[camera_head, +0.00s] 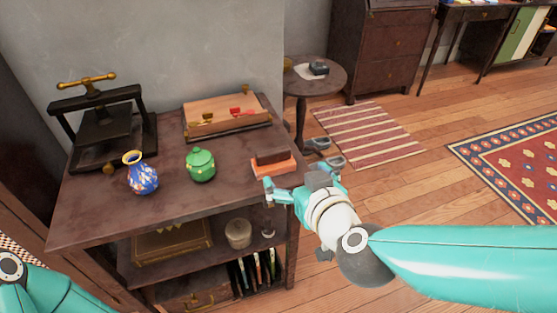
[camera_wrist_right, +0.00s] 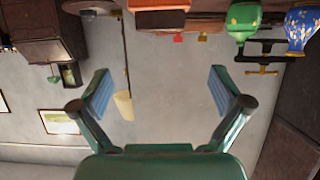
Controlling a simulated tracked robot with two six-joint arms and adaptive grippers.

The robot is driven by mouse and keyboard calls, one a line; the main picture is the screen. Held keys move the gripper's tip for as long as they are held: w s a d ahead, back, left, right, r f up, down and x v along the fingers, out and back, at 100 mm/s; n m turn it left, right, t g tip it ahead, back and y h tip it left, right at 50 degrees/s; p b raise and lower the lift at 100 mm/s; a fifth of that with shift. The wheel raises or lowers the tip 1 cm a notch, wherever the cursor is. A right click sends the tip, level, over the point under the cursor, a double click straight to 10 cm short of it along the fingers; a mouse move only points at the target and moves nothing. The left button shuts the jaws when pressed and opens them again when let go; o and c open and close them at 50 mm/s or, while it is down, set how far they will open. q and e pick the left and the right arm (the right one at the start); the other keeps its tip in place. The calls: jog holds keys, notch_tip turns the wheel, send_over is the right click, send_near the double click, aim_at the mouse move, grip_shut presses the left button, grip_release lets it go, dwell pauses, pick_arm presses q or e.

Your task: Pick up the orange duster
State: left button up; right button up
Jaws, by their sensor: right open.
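The orange duster (camera_head: 274,168), an orange block with a dark brown top, lies at the right front corner of the dark wooden shelf top (camera_head: 100,215). My right gripper (camera_head: 296,177) is open and empty just right of the duster, apart from it. In the right wrist view, which is upside down, the duster (camera_wrist_right: 158,6) shows at the top edge, beyond and between the spread fingers (camera_wrist_right: 160,92). Only part of my left arm shows at the lower left of the head view; its gripper is out of view.
A green lidded pot (camera_head: 201,166), a blue patterned vase (camera_head: 141,175), a black press (camera_head: 103,125) and a wooden box (camera_head: 226,115) stand on the shelf top. A small round table (camera_head: 330,80) stands behind. Open floor lies to the right.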

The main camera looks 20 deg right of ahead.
aim_at(275, 153)
jog(key=p+x, duration=0.6)
jog(key=x, duration=0.3)
jog(key=shift+s+f, duration=0.1)
jog(key=shift+x, duration=2.9)
jog(key=c, duration=0.9)
